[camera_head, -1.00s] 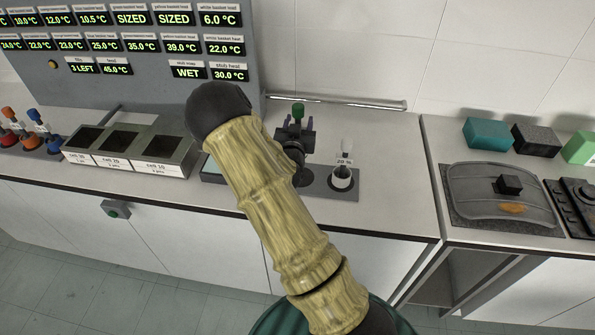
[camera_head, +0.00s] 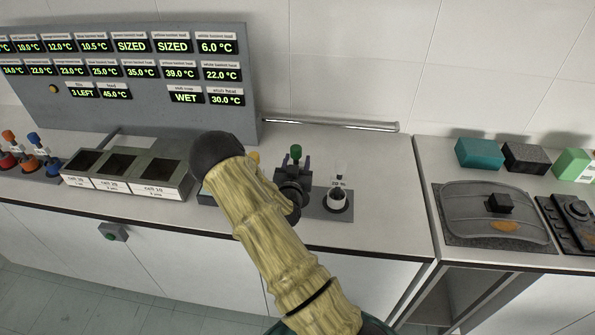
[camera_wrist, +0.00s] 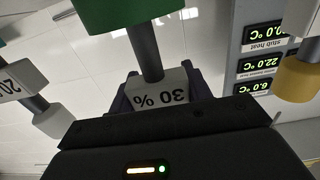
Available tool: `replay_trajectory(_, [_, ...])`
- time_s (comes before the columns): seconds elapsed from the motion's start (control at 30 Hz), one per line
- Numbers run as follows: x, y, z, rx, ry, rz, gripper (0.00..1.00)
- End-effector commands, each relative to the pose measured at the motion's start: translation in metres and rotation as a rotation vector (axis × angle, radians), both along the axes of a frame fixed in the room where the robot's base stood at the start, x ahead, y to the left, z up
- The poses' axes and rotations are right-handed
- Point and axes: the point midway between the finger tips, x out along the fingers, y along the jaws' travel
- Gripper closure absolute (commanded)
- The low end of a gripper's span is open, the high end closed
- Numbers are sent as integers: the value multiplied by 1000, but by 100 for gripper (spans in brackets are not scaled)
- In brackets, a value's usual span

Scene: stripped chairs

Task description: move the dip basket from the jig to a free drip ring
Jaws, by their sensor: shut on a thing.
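My gripper (camera_head: 293,180) is shut on the dip basket with the green knob (camera_head: 295,152), over a dark base plate (camera_head: 322,212) on the counter. In the wrist view the jaws (camera_wrist: 160,98) close on its block marked "30 %" (camera_wrist: 168,82), with the green knob (camera_wrist: 150,10) on a dark stem. A yellow knob (camera_head: 254,158) shows to the left, partly behind my arm. The held basket's lower end is hidden; I cannot tell whether it touches the plate. I cannot tell which fixture is the jig.
An open three-cell box (camera_head: 128,190) stands left of my arm. Red, orange and blue baskets (camera_head: 35,150) stand in a row at the far left. A display panel (camera_head: 130,115) rises behind. A grey lidded tray (camera_head: 470,205) and coloured blocks (camera_head: 480,152) are on the right counter.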

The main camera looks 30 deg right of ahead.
Motion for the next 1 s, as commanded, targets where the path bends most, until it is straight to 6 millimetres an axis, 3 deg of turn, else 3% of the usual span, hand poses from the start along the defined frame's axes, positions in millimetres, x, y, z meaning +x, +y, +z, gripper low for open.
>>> replay_trajectory(0.17, [0, -1, -2, -1, 0, -2, 100])
replay_trajectory(0.53, [-1, -2, -39, -2, 1, -2, 100])
replay_trajectory(0.93, [-1, -1, -45, -1, -1, -2, 100])
replay_trajectory(0.97, [-1, -1, -44, 0, 1, -2, 45])
replay_trajectory(1.0, [-1, -1, -44, 0, 1, -2, 38])
